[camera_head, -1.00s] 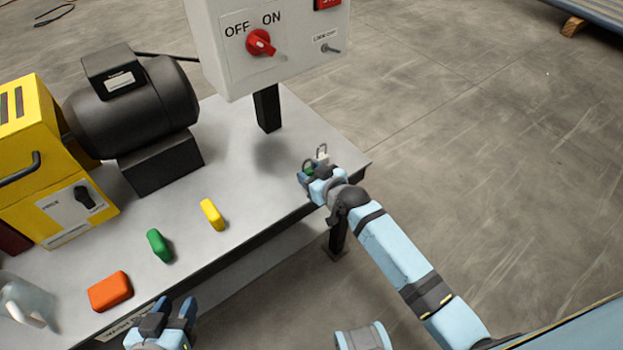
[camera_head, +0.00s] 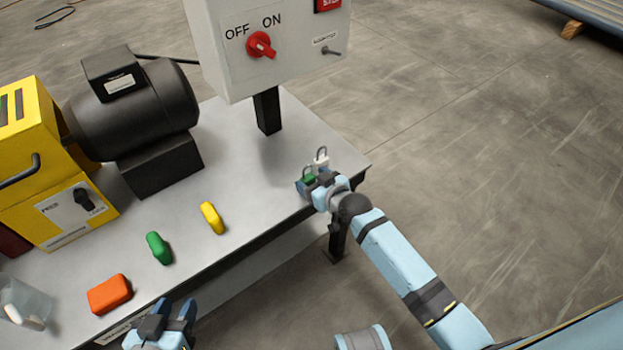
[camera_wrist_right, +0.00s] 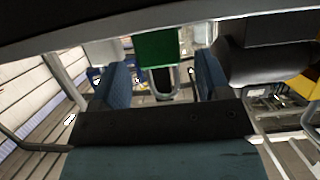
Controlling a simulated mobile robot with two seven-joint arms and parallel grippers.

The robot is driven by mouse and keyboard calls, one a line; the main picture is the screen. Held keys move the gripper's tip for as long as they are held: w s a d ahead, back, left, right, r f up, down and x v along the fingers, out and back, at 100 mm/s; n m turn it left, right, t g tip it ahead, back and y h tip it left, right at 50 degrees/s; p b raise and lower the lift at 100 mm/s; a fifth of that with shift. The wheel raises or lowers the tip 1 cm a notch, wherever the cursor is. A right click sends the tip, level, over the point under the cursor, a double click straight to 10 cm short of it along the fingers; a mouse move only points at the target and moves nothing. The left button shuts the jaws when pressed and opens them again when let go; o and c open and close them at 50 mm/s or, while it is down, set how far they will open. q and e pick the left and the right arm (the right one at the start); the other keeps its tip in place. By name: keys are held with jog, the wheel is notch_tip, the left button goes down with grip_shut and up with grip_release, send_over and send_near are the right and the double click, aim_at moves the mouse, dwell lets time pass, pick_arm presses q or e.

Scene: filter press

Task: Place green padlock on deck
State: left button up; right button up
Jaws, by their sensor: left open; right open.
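The green padlock (camera_head: 308,179), with a grey shackle, is upright at the right end of the grey deck (camera_head: 235,160). My right gripper (camera_head: 313,186) is there too, open. In the right wrist view the green padlock (camera_wrist_right: 158,48) shows between the two spread blue fingers, with gaps on both sides. Whether its underside touches the deck cannot be told. A white padlock (camera_head: 321,163) stands just behind it. My left gripper (camera_head: 168,318) is open and empty in front of the deck's front edge.
Orange (camera_head: 109,294), green (camera_head: 158,248) and yellow (camera_head: 212,218) blocks lie along the deck's front. A black motor (camera_head: 135,100), yellow press unit (camera_head: 45,170) and switch box (camera_head: 265,45) stand behind. A clear container (camera_head: 25,300) is at left. The deck's middle is clear.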

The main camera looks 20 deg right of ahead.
pick_arm(q)
jog(key=shift+s+a+f+p, duration=0.25)
jog(key=shift+a+p, duration=0.1)
jog(key=shift+p, duration=0.85)
pick_arm(e)
jog(key=v, duration=1.1)
pick_arm(q)
jog(key=shift+d+r, duration=0.1)
jog(key=shift+r, duration=0.15)
